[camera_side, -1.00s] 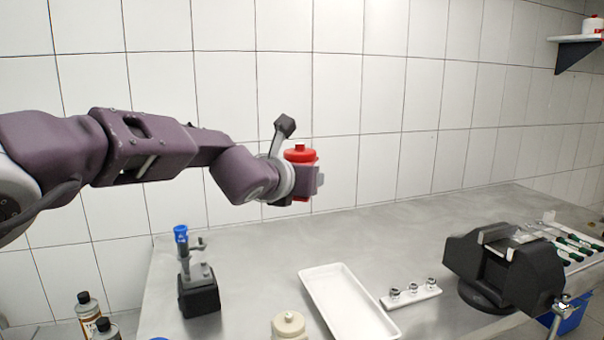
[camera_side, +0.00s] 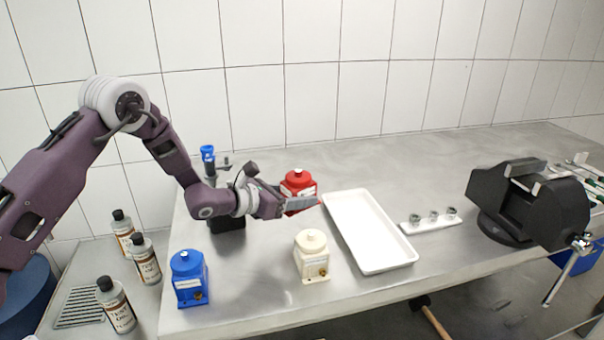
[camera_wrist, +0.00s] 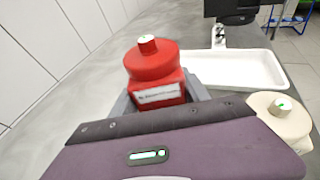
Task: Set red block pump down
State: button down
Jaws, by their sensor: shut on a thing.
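The red block pump (camera_side: 298,183) is upright at the left of the white tray, low over the steel bench. Its red top and white label also show in the wrist view (camera_wrist: 153,68). My gripper (camera_side: 300,204) is shut on the red pump, its fingers around the lower body. The fingers hide the pump's base, so I cannot tell whether it touches the bench.
The white tray (camera_side: 341,217) is empty, right of the red pump. A cream pump (camera_side: 312,258) stands in front and a blue pump (camera_side: 188,279) at front left. A black stand with a blue top (camera_side: 208,152) is behind my wrist. A vise (camera_side: 548,212) is at right.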

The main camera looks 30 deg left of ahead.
aim_at(298, 227)
jog(key=shift+f, duration=3)
jog(key=shift+f, duration=0.4)
jog(key=shift+c, duration=2.2)
grip_release()
jog(key=shift+f, duration=0.1)
jog(key=shift+f, duration=0.1)
